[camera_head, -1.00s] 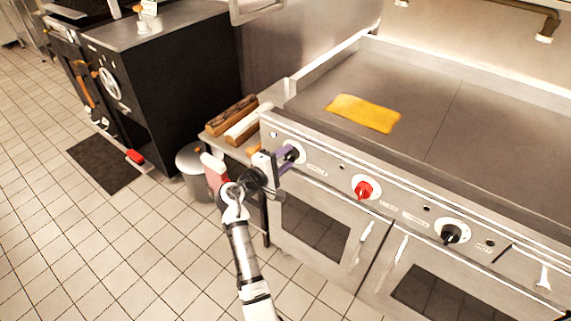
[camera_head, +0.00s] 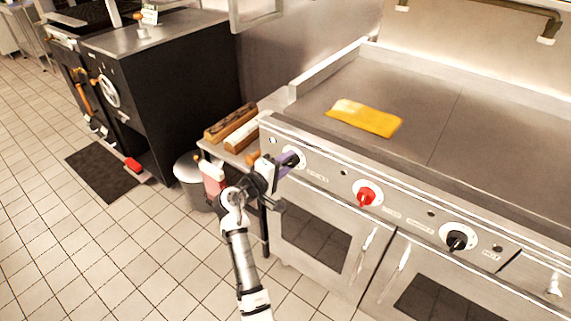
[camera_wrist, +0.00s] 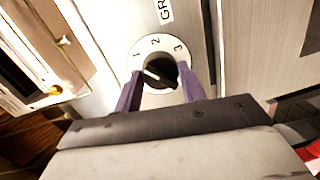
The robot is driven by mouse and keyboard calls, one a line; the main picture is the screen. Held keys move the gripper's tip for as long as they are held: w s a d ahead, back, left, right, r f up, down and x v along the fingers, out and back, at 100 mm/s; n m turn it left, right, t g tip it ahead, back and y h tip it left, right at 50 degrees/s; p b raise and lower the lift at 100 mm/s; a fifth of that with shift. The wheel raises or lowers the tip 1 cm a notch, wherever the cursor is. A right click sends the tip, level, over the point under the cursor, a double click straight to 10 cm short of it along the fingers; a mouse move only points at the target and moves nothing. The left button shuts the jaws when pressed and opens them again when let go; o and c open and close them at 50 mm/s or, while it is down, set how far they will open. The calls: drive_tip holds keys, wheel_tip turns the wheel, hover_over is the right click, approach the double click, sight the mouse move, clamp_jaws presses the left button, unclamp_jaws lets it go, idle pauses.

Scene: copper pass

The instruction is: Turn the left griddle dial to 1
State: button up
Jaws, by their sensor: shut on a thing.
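The left griddle dial (camera_wrist: 160,72) is a black knob on a round white plate marked 1, 2 and 3. Its white pointer line lies on the left side of the knob, just below the 1. In the head view its white plate (camera_head: 298,155) shows at the left end of the griddle front, partly covered by my gripper (camera_head: 284,164). In the wrist view the two purple fingers of my gripper (camera_wrist: 158,88) stand on either side of the knob and are shut on it.
A red dial (camera_head: 366,195) and a black dial (camera_head: 457,240) sit further right on the griddle front. A yellow cloth-like piece (camera_head: 364,118) lies on the griddle top. A side table with wooden blocks (camera_head: 232,124) and a metal bin (camera_head: 190,170) stand left.

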drive_tip(key=o, duration=1)
drive_tip(key=shift+c, duration=0.2)
drive_tip(key=b+v, duration=0.2)
drive_tip(key=v, duration=1.1)
drive_tip(key=shift+s+a, duration=0.25)
drive_tip(key=shift+s, duration=0.05)
